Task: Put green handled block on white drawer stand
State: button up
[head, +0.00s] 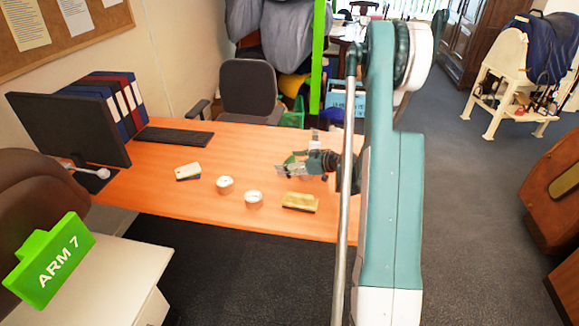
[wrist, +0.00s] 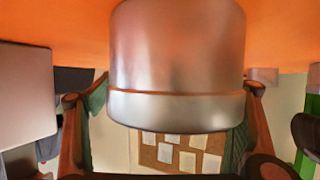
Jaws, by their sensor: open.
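The green handled block (head: 50,265), lettered "ARM 7", is at the lower left of the head view and looks tilted there. Its lower edge overlaps the pale top of the white drawer stand (head: 118,266); I cannot tell how it bears on the stand. My gripper (head: 286,169) is far to the right, low over the orange table, pointing left and away from the block. Its fingers are spread at both sides of the wrist view. A metallic cylinder (wrist: 176,65) fills the middle there; I cannot tell whether it is part of me. The block cannot be made out in that view.
The orange table (head: 160,205) bears a monitor (head: 65,125), a keyboard (head: 174,137), binders (head: 115,100), two small round items (head: 225,184), a pale block (head: 187,171) and a yellowish block (head: 299,202). A brown chair (head: 30,180) stands behind the green block. Dark floor lies right of the stand.

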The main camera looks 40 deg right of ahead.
aim_at(288, 158)
jog(key=c, duration=1.1)
jog(key=shift+o, duration=0.2)
jog(key=shift+r+p, duration=1.3)
jog(key=shift+r, duration=3.7)
